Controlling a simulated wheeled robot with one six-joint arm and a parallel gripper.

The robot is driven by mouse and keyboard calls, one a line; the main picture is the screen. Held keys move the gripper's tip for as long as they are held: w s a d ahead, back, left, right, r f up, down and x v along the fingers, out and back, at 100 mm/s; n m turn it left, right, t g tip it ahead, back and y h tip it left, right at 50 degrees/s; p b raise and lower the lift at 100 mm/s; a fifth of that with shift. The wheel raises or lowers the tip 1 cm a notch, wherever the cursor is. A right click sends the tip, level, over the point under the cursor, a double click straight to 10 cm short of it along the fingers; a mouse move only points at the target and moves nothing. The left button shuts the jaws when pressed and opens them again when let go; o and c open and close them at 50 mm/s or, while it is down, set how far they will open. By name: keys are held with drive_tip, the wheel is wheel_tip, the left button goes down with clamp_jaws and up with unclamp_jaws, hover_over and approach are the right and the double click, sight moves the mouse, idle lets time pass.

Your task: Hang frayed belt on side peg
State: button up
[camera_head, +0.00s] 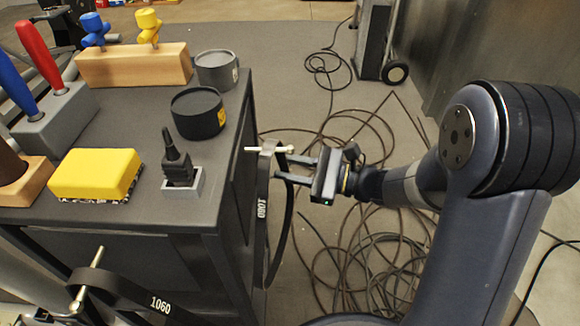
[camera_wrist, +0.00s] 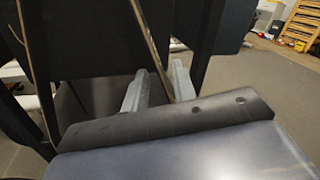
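A dark belt loop (camera_head: 263,195) with white digits hangs at the right side of the dark cart, its top at a pale side peg (camera_head: 280,149). It looks draped over this peg, though the contact is small to see.
A second belt (camera_head: 130,291) marked 1060 hangs at a front peg (camera_head: 97,257). The cart top (camera_head: 140,130) holds a yellow block (camera_head: 96,172), a black-tipped tool (camera_head: 176,160), two round containers and handled tools. Cables (camera_head: 370,250) lie coiled on the floor below my arm.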

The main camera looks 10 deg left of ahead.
drive_tip(key=d+p, duration=0.3)
drive_tip(key=d, duration=0.7)
drive_tip(key=shift+s+d, duration=0.15)
drive_tip(key=shift+d, duration=0.25)
drive_tip(key=a, duration=0.3)
drive_tip(key=a+b, duration=0.1)
drive_tip(key=a, duration=0.3)
drive_tip(key=a+r+b, duration=0.1)
drive_tip(key=a, duration=0.2)
drive_tip(key=shift+w+a, duration=0.15)
drive_tip(key=shift+w, duration=0.05)
drive_tip(key=shift+f, duration=0.1)
